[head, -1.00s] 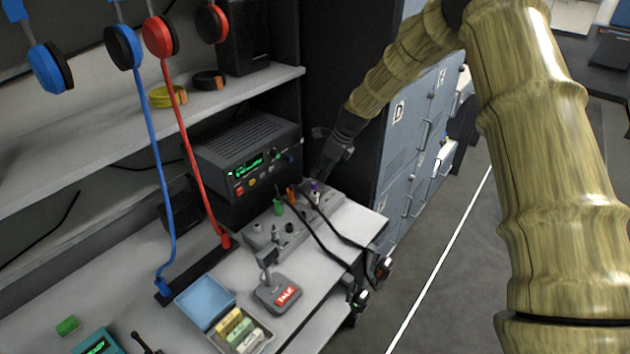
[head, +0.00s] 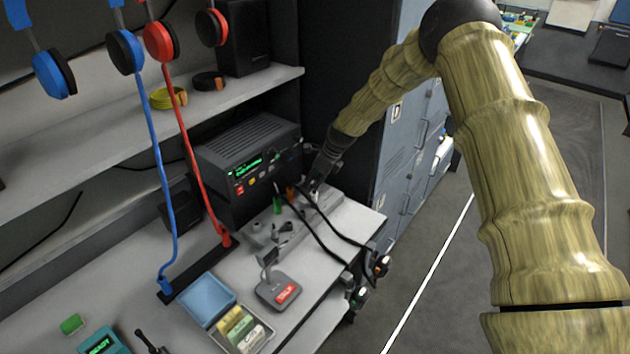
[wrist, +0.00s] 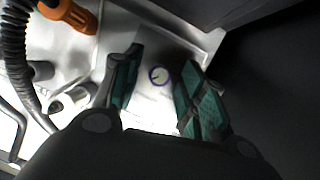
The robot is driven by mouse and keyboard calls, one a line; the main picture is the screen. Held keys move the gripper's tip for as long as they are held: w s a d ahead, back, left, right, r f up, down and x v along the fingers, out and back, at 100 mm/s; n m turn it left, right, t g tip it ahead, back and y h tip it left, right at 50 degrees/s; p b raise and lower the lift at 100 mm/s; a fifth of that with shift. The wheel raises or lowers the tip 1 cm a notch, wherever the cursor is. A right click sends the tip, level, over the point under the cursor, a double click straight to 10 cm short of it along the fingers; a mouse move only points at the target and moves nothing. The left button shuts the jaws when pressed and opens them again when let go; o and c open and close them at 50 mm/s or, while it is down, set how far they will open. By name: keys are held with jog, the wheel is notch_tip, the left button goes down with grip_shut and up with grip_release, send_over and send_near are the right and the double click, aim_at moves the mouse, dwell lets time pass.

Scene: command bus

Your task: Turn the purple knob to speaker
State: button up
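The purple knob (wrist: 158,75) shows in the wrist view from above as a small round top with a purple rim and a dark pointer mark. It lies between the two green-padded fingers of my gripper (wrist: 162,62), with a gap visible on each side. My gripper is open around the knob. In the head view my gripper (head: 315,188) is down at the right part of the grey knob panel (head: 262,238) and hides the knob. I cannot read any speaker marking.
An orange plug (wrist: 72,14) with a dark cable is close left of my fingers. A green plug (head: 278,206) stands on the panel. A radio (head: 248,150) is behind it. A talk microphone (head: 280,290) stands in front. A dark locker side is at right.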

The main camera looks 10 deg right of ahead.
grip_shut()
jog(key=shift+n, duration=0.3)
jog(key=n, duration=0.2)
jog(key=n+g+b, duration=0.1)
jog(key=shift+w+d+n+g+y, duration=0.1)
jog(key=shift+w+n+g+y, duration=0.1)
jog(key=shift+n+g+y, duration=0.15)
jog(key=n+g, duration=0.1)
jog(key=n, duration=0.1)
jog(key=n+b, duration=0.1)
jog(key=n, duration=0.1)
jog(key=shift+w+n+g+b, duration=0.15)
jog(key=shift+n+g+b, duration=0.15)
jog(key=shift+n+g, duration=0.05)
jog(key=n, duration=0.2)
jog(key=n+g+b, duration=0.1)
jog(key=n, duration=0.1)
jog(key=shift+w+n+g, duration=0.1)
jog(key=shift+n+g, duration=0.2)
jog(key=n, duration=0.2)
jog(key=n+g+h+b, duration=0.1)
jog(key=n, duration=0.1)
jog(key=shift+h, duration=0.25)
jog(key=shift+n+g+b, duration=0.3)
jog(key=shift+o, duration=0.2)
grip_release()
